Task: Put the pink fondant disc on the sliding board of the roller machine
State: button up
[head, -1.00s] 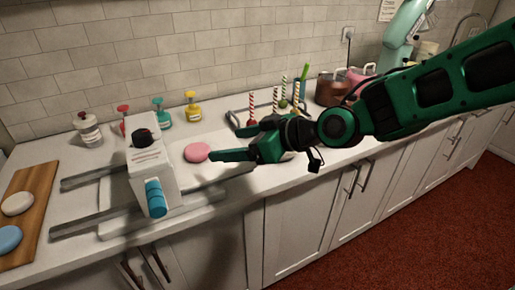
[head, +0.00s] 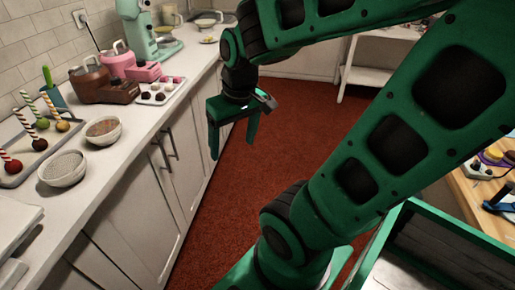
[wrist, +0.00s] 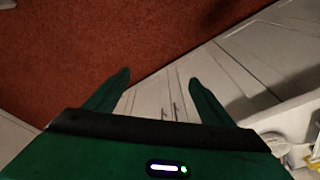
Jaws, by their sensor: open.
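Neither the pink fondant disc nor the roller machine shows in the current views. My gripper (head: 233,152) is open and empty in the head view, with its fingers pointing down beside the counter front, over the red floor. In the wrist view my gripper (wrist: 160,98) shows two spread green fingers with nothing between them; red floor and white cabinet fronts lie beyond. A white flat slab (head: 15,228) shows in part at the left edge of the head view; I cannot tell whether it belongs to the machine.
The white counter (head: 110,165) holds two bowls (head: 63,168), a tray of striped cake pops (head: 38,152), brown and pink pots (head: 103,86) and a mint mixer (head: 147,35). A wooden table (head: 465,195) stands at the right. The red floor (head: 300,125) between is open.

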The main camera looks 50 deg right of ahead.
jog(key=s+d+m+g, duration=0.2)
jog(key=s+d+m, duration=0.2)
jog(key=s, duration=0.5)
jog(key=shift+s+r, duration=0.15)
jog(key=shift+s, duration=0.1)
